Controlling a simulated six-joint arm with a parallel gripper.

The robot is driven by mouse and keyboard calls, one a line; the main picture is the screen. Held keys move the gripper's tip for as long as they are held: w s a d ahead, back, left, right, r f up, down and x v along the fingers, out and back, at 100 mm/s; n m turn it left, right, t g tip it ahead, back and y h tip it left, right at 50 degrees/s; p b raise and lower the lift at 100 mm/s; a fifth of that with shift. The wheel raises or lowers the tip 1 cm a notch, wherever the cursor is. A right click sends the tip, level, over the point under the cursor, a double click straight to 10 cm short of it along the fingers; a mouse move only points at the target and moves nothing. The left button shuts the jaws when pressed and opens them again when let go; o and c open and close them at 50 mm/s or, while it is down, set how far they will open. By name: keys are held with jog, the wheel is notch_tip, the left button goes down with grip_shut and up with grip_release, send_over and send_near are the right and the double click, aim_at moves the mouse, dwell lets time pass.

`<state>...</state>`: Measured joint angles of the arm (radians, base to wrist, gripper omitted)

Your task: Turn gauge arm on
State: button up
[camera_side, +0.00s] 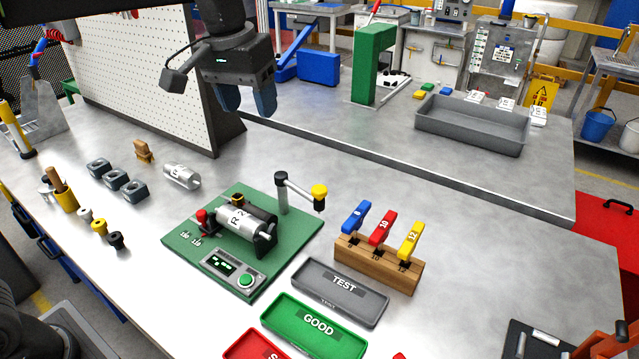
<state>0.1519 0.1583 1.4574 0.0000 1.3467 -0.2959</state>
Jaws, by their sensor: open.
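A display box with a green button (246,279) sits at the front. My gripper (246,101) is open and empty, well above the bench, up and left of the gauge arm.
A wooden block (378,263) with blue, red and yellow handled tools stands right of the plate. Grey TEST (340,290) and green GOOD (313,326) trays lie in front. A pegboard (140,75) rises behind at left. A loose silver cylinder (182,176) lies left of the plate.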

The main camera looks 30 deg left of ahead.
jog(key=n+g, duration=0.1)
jog(key=g, duration=0.1)
send_near(320, 188)
notch_tip(320, 188, down, 9)
jog(key=shift+f, duration=0.1)
jog(key=shift+c, duration=0.3)
grip_shut()
dwell(0.5)
